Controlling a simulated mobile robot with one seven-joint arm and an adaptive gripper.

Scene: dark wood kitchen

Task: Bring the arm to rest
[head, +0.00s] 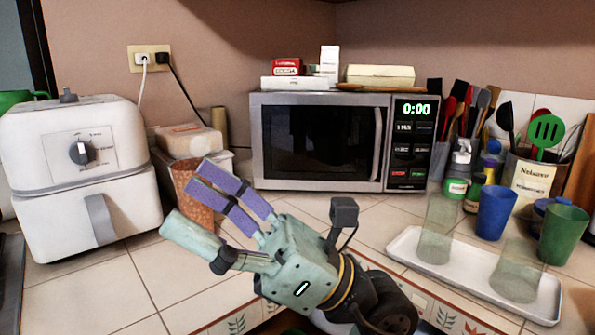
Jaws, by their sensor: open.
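My gripper (191,206) is in the lower middle of the head view, with its purple-padded fingers pointing up and left. The fingers are spread apart, and nothing shows held between them. The pale green gripper body and dark wrist joint are in front of the tiled counter (125,290). The arm behind the wrist runs out of the bottom of the view. The fingers cover part of an orange patterned container (182,176); I cannot tell how far they are from it.
A white air fryer (120,205) stands left. A microwave (270,140) with small boxes on top stands behind my gripper. A white tray (465,281) with two clear glasses is at right, near blue (496,213) and green (563,235) cups and utensils. Bare tiles lie at lower left.

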